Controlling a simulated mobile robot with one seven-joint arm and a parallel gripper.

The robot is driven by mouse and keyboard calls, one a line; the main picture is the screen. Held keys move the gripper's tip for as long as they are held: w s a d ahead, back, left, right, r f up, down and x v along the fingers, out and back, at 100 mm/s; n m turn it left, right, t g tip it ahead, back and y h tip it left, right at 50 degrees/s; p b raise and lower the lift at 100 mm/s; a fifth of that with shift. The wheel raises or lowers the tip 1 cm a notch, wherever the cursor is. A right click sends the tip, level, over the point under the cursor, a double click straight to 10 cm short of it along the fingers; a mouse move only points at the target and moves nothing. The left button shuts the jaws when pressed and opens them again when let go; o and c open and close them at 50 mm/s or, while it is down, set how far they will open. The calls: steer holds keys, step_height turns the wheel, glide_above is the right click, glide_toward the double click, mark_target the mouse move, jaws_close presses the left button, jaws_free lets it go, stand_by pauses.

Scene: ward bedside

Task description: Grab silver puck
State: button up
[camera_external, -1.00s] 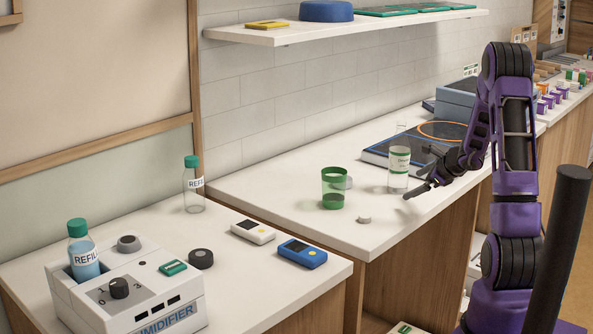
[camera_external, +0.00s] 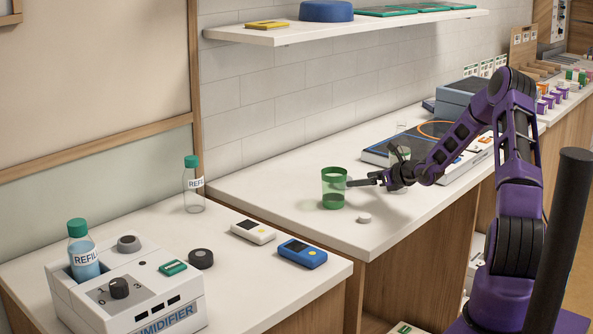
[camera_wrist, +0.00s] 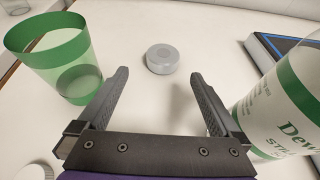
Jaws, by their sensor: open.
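The silver puck (camera_wrist: 162,59) lies flat on the counter in the wrist view, just ahead of and between my fingertips. My gripper (camera_wrist: 158,75) is open and empty, and the puck is not between the fingers. In the external view my gripper (camera_external: 358,182) is low over the counter, close to the right side of the green cup (camera_external: 334,188), and the puck cannot be made out there.
The green cup (camera_wrist: 62,60) stands close to my left finger. A labelled clear bottle (camera_wrist: 285,105) stands close to my right finger. A small pale disc (camera_external: 364,218) lies nearer the counter's front edge. A blue-edged flat device (camera_external: 378,158) lies behind the bottle.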

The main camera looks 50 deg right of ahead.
steer(key=shift+x, duration=3.9)
steer(key=shift+d+r, duration=0.1)
steer(key=shift+d, duration=0.1)
steer(key=shift+c, duration=0.3)
jaws_close()
